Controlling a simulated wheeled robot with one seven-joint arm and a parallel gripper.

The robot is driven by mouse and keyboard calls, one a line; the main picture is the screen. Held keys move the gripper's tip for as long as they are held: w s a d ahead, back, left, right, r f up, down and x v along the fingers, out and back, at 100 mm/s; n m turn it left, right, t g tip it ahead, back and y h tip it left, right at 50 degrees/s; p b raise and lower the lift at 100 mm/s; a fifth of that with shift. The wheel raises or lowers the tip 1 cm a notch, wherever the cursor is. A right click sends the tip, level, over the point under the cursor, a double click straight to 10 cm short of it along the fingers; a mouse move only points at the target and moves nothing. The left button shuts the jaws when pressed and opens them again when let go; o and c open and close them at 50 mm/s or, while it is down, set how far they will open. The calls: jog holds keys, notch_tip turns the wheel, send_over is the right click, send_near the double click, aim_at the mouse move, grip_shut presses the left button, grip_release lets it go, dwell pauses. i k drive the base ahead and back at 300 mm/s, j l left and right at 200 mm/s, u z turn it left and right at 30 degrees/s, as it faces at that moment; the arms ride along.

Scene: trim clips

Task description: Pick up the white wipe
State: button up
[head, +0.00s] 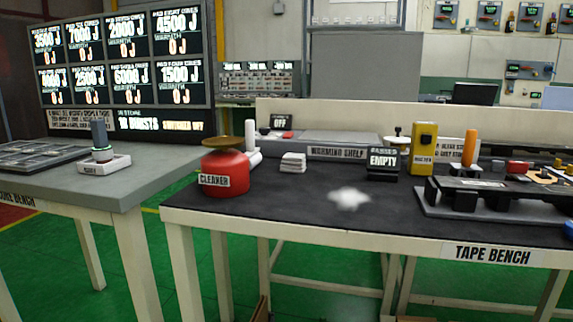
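A small white, soft-edged lump (349,199) lies on the dark top of the tape bench (300,212), near its front edge. It looks like a crumpled wipe, but it is blurred. A small stack of flat white pieces (292,162) lies farther back and to the left; these could also be folded wipes, and I cannot tell for sure. The red cleaner can (226,174) with a brass-coloured dish on top stands left of both. My gripper is not in view.
A black box marked empty (383,163), a yellow box (423,149) and a black fixture (490,200) stand to the right. A grey bench (120,185) is at left, across a gap. Bench space around the lump is clear.

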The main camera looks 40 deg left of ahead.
aim_at(292, 163)
jog(key=u, duration=1.65)
